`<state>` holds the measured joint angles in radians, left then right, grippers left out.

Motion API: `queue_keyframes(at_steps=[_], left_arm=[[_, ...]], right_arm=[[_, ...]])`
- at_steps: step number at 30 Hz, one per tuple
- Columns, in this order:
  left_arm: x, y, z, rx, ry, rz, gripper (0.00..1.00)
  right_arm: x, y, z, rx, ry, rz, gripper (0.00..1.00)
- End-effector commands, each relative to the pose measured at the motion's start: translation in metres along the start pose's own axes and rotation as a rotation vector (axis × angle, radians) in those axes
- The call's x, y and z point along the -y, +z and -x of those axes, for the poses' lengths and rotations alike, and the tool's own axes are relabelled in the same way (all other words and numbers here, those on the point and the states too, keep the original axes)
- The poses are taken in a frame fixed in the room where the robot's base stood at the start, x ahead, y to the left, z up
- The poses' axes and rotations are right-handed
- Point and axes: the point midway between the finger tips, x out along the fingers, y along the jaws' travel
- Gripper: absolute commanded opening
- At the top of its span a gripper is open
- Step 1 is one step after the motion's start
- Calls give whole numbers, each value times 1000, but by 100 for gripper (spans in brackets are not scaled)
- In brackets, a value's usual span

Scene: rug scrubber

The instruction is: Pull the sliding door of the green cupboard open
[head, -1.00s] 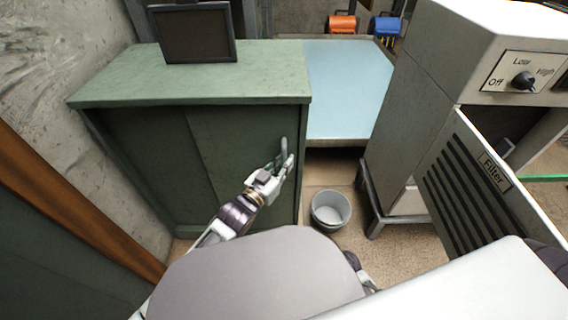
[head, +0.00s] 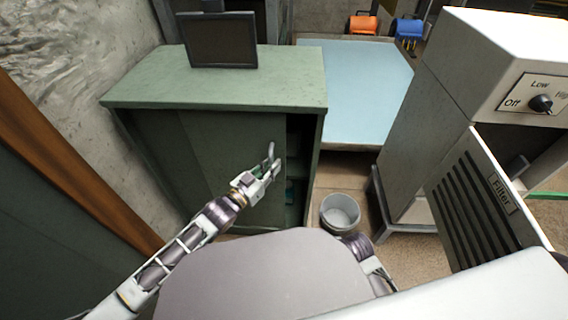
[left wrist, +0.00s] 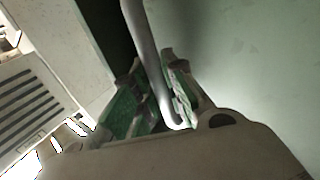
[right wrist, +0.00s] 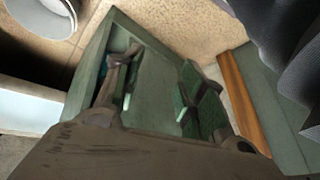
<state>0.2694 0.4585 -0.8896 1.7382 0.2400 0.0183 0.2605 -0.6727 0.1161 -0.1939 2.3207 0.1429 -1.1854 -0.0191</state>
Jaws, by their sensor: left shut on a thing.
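The green cupboard (head: 215,92) stands left of centre in the head view. Its right sliding door (head: 235,145) is partly slid to the left, and a dark gap (head: 297,150) shows along the right side with a shelf inside. My left gripper (head: 268,170) is at the door's handle (head: 271,151). In the left wrist view its fingers (left wrist: 158,98) are shut around the curved metal handle (left wrist: 143,45). My right gripper (right wrist: 160,85) is open and empty in the right wrist view, with the cupboard (right wrist: 150,110) beyond its fingers.
A grey bucket (head: 340,212) stands on the floor right of the cupboard. A machine with a hinged filter panel (head: 480,195) stands at the right. A dark framed screen (head: 218,40) is on the cupboard top. A light blue platform (head: 352,90) lies behind.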

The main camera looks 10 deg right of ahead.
Motion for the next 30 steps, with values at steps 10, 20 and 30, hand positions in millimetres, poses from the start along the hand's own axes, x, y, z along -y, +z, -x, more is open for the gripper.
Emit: queue_keyframes(at_steps=[10, 20, 30], left_arm=[[51, -1, 34, 5, -2, -4, 0], [91, -1, 61, 3, -1, -2, 0], [105, 0, 70, 1, 0, 1, 0]], right_arm=[[-4, -14, 48, 77, 48, 23, 40], [-7, -17, 70, 128, 78, 29, 40], [-10, -14, 63, 137, 81, 28, 40]])
